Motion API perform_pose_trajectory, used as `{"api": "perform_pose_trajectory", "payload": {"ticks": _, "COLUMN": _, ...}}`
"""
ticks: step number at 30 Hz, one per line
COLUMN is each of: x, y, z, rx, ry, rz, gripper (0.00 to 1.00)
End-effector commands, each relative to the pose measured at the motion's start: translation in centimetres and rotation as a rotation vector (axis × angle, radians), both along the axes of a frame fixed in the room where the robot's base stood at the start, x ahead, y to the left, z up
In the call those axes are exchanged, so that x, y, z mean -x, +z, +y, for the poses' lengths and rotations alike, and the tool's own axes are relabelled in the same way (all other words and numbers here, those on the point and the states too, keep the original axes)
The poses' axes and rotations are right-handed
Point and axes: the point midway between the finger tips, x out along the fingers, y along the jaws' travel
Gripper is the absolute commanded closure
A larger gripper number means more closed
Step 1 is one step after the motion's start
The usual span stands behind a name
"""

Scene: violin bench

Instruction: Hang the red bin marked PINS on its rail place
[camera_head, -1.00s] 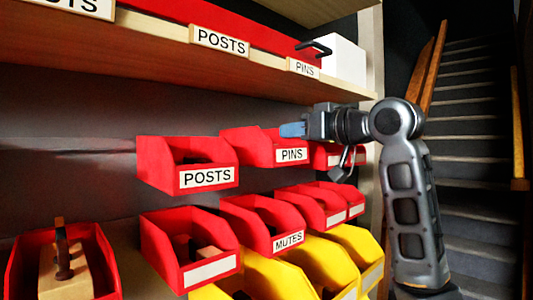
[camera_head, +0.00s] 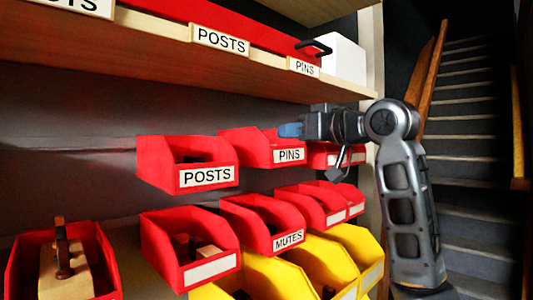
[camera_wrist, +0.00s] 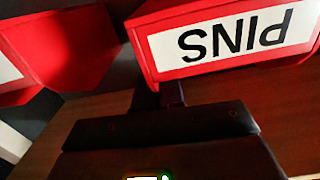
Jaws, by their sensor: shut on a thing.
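The red bin marked PINS (camera_head: 255,148) is in the upper bin row, just right of the red POSTS bin (camera_head: 160,165). Its label faces out, and it looks about upright. My gripper (camera_head: 291,130) comes from the right, with its blue fingertips at the bin's upper right front rim, shut on it. In the wrist view the PINS bin (camera_wrist: 235,45) appears upside down, just beyond my fingers (camera_wrist: 165,95). The back of the bin and the rail behind it are hidden, so I cannot tell whether it touches the rail.
Another red bin (camera_head: 322,155) stands close on the right, partly behind my gripper. Red bins, including MUTES (camera_head: 262,225), and yellow bins (camera_head: 325,262) lie below. A wooden shelf (camera_head: 250,75) with a PINS label (camera_head: 303,67) overhangs above.

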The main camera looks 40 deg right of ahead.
Motion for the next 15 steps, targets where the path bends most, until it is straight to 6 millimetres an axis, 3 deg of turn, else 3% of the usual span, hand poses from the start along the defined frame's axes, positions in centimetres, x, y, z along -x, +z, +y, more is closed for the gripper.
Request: {"api": "perform_pose_trajectory", "payload": {"ticks": 15, "x": 0.01, "y": -0.74, "z": 0.00, "rx": 0.000, "ry": 0.000, "rz": -0.001, "gripper": 1.00}}
